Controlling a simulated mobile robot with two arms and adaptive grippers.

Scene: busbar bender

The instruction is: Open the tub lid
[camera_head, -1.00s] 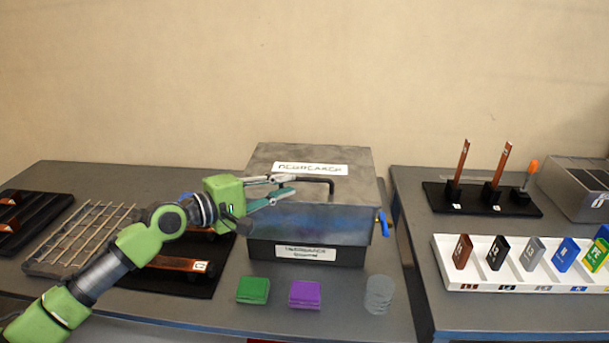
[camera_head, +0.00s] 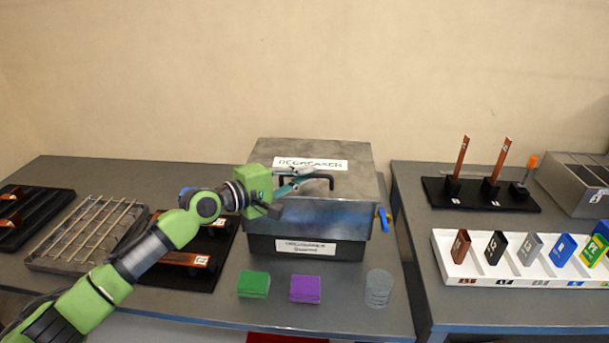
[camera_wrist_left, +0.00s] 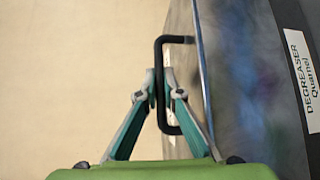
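The grey metal tub (camera_head: 310,218), labelled DEGREASER, stands on the left bench with its lid (camera_head: 345,158) down. A black bent handle (camera_head: 331,181) rises at the lid's front edge; it also shows in the left wrist view (camera_wrist_left: 159,62). My left gripper (camera_head: 297,180) is at the handle. In the wrist view its fingertips (camera_wrist_left: 160,87) lie close on both sides of the handle bar and appear shut on it. The gripper hides part of the handle in the head view. My right gripper is not in view.
A blue-handled valve (camera_head: 383,220) sticks out on the tub's right. Green pads (camera_head: 253,284), purple pads (camera_head: 305,289) and clear discs (camera_head: 378,288) lie in front. A wire rack (camera_head: 88,233) is at left. A white tray (camera_head: 450,270) stands on the right bench.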

